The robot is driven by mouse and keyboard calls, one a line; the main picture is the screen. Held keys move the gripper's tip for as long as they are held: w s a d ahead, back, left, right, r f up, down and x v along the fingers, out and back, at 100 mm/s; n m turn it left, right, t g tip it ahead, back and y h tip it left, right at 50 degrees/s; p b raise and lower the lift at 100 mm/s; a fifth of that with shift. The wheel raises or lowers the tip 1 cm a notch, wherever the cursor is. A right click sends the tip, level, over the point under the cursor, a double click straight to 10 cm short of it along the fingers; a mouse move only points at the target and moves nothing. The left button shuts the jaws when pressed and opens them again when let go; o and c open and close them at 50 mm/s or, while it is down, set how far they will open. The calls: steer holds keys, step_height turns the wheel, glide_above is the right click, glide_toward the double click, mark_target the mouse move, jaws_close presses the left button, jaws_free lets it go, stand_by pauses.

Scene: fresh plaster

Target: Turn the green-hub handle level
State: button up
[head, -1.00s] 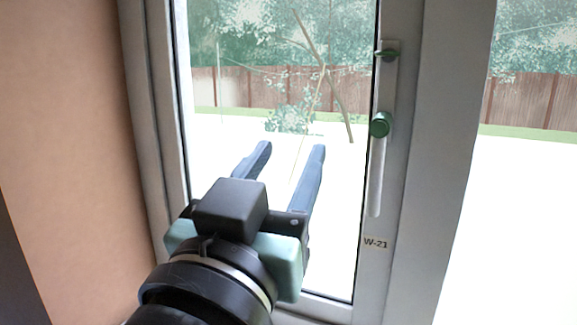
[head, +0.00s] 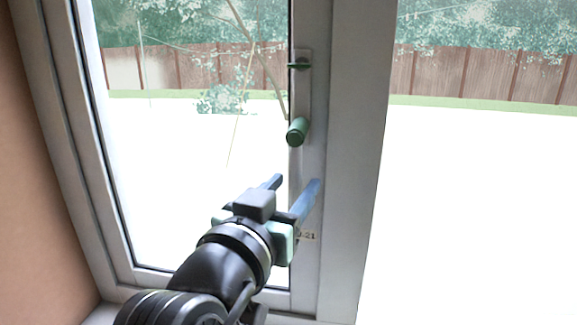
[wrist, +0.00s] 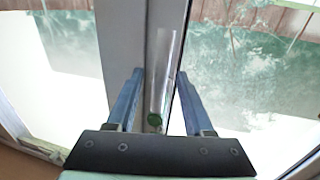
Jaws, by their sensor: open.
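The handle has a round green hub (head: 298,131) on the right stile of the window sash in the head view. Its white lever hung straight down from the hub earlier; now it is hard to make out there. In the wrist view the pale lever (wrist: 165,60) runs between my two fingers, with the green hub (wrist: 154,119) below it. My gripper (head: 298,180) is open just below the hub, a finger on each side of the lever's line. I cannot tell whether either finger touches it.
A small green catch (head: 299,65) sits on a plate above the hub. A label (head: 309,236) is partly hidden by my gripper. The window frame post (head: 349,150) stands to the right, and a peach wall (head: 30,180) to the left. Glass fills the sash.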

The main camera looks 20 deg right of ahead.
steer(key=shift+x, duration=1.05)
jaws_close()
stand_by(0.7)
